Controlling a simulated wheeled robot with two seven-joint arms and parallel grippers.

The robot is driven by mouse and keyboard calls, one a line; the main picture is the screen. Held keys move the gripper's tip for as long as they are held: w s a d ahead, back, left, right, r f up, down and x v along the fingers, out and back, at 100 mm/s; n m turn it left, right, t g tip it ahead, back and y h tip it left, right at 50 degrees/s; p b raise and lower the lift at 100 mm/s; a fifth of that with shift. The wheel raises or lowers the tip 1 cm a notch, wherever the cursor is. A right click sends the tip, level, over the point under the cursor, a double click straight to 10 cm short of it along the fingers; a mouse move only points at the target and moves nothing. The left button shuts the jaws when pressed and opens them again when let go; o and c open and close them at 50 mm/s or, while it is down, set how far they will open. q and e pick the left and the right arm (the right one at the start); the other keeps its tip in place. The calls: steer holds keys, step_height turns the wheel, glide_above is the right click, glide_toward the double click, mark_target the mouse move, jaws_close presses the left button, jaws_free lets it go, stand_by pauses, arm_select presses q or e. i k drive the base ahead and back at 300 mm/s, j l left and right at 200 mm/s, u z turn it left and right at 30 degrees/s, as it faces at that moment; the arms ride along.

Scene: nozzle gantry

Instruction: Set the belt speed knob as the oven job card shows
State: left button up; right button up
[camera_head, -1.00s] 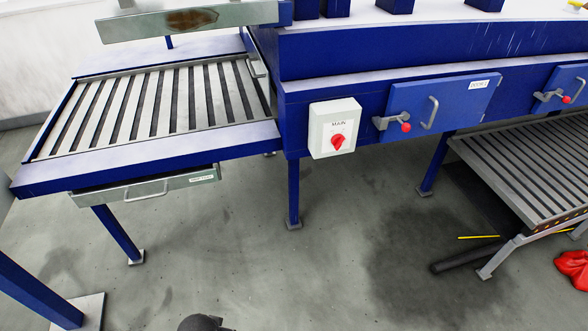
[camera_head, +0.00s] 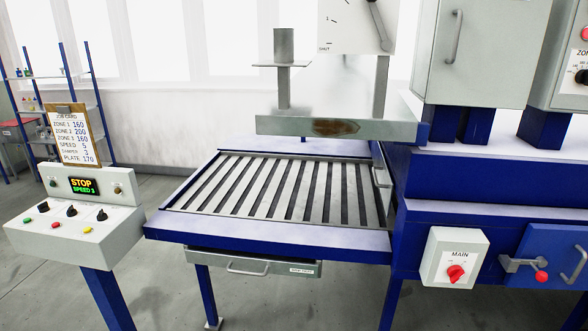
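The job card (camera_head: 73,136) is clipped to a brown board above the control console at the left. It reads zone 1 160, zone 2 200, zone 3 160, speed 5, a blurred line with 3, and plate 170. The console (camera_head: 112,227) has a display (camera_head: 82,186) reading STOP and SPEED 3. Its sloped face carries several black knobs (camera_head: 72,210), a green button and red and yellow buttons. The knob labels are too small to read, so I cannot tell which one is belt speed. Neither of my grippers is in view.
A slatted conveyor (camera_head: 275,190) on a blue frame stands right of the console, with a drawer (camera_head: 254,267) beneath. A MAIN switch box (camera_head: 455,262) with a red knob is on the blue oven body. Grey floor is free below the console and conveyor.

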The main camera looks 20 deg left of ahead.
mark_target(43, 207)
steer(key=i+j, duration=0.1)
steer(key=j, duration=0.3)
steer(key=i+j, duration=0.1)
steer(key=j, duration=0.35)
steer(key=i+j, duration=0.1)
steer(key=j, duration=0.3)
steer(key=j+u, duration=0.2)
steer(key=u, duration=1.85)
